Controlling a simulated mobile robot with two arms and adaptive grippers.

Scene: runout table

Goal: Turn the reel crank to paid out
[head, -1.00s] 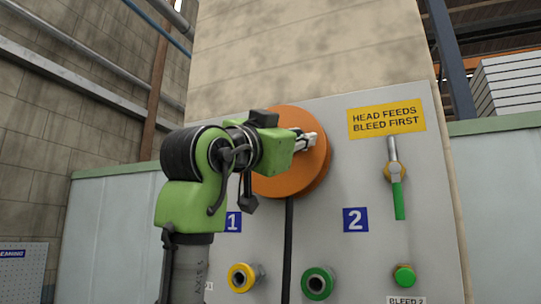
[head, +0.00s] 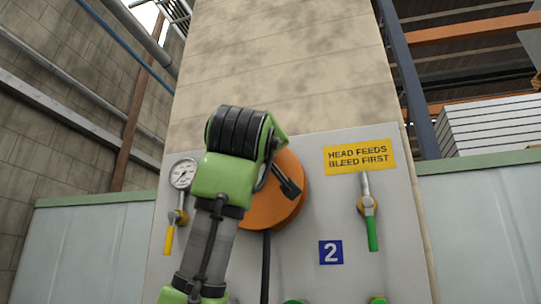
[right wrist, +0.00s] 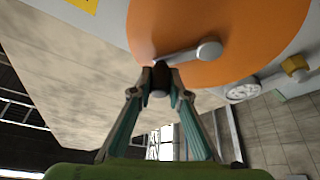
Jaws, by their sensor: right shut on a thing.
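The orange reel (head: 296,208) is on the grey panel, partly covered by my right arm in the head view. In the right wrist view the reel (right wrist: 225,30) fills the top, with the grey crank arm (right wrist: 188,54) across its face. The crank's dark handle (right wrist: 160,76) stands out from the end of that arm. My right gripper (right wrist: 161,93) is shut on the handle, with one finger on each side. My left gripper is in neither view.
The panel (head: 330,200) carries a gauge (head: 183,173), a yellow-handled valve (head: 169,238) and a green-handled valve (head: 371,225). A yellow sign (head: 359,157) is at its upper right. A black hose (head: 265,268) hangs below the reel.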

